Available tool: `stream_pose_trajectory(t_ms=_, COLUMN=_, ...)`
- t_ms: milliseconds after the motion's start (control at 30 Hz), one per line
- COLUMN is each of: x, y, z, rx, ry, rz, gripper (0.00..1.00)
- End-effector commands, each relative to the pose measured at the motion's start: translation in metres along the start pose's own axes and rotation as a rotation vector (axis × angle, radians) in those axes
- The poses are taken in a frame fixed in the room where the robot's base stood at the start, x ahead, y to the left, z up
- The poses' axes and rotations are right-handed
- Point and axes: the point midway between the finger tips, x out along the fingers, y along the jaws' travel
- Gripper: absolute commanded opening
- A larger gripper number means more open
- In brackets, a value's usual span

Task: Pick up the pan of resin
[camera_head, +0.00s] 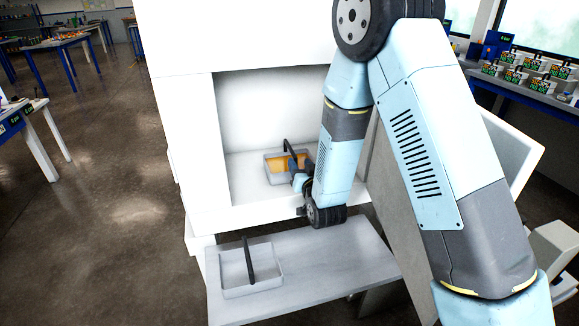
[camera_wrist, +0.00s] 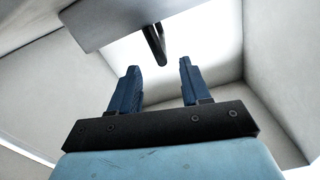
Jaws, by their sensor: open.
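The pan of resin (camera_head: 279,180) sits inside the white box-shaped recess, a shallow grey tray with orange resin (camera_head: 277,165) in it and a dark handle bar (camera_head: 289,156) across it. My gripper (camera_head: 301,181) is inside the recess at the right side of the pan, partly covered by my arm. In the wrist view my gripper (camera_wrist: 159,68) is open, its two blue fingers apart with nothing between them. The dark handle (camera_wrist: 155,45) shows just beyond the fingertips, roughly midway between them. The grey pan (camera_wrist: 112,20) is above it in that view. The resin is hidden there.
White walls (camera_head: 220,140) enclose the recess at the sides and back. A grey bench (camera_head: 330,262) stands in front below it, carrying a second grey pan (camera_head: 234,292) with a dark handle and no visible resin. Open floor (camera_head: 110,180) lies to the left.

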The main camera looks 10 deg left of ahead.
Motion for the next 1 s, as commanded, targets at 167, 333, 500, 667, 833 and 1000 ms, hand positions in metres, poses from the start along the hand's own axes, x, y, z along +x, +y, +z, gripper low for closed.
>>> stream_pose_trajectory(t_ms=167, x=0.019, y=0.000, z=0.000, rx=0.000, ry=0.001, rz=0.000, gripper=0.47)
stream_pose_trajectory(t_ms=333, x=0.027, y=0.000, z=0.001, rx=0.000, ry=0.000, rz=0.000, gripper=0.47)
stream_pose_trajectory(t_ms=500, x=0.049, y=-0.001, z=0.002, rx=0.000, ry=0.001, rz=0.000, gripper=0.47)
stream_pose_trajectory(t_ms=667, x=0.068, y=-0.001, z=0.002, rx=0.000, ry=0.000, rz=0.001, gripper=0.47)
stream_pose_trajectory(t_ms=833, x=0.074, y=-0.001, z=0.001, rx=0.000, ry=0.000, rz=0.001, gripper=0.47)
stream_pose_trajectory(t_ms=1000, x=0.074, y=-0.001, z=0.002, rx=0.000, ry=0.000, rz=0.001, gripper=0.47)
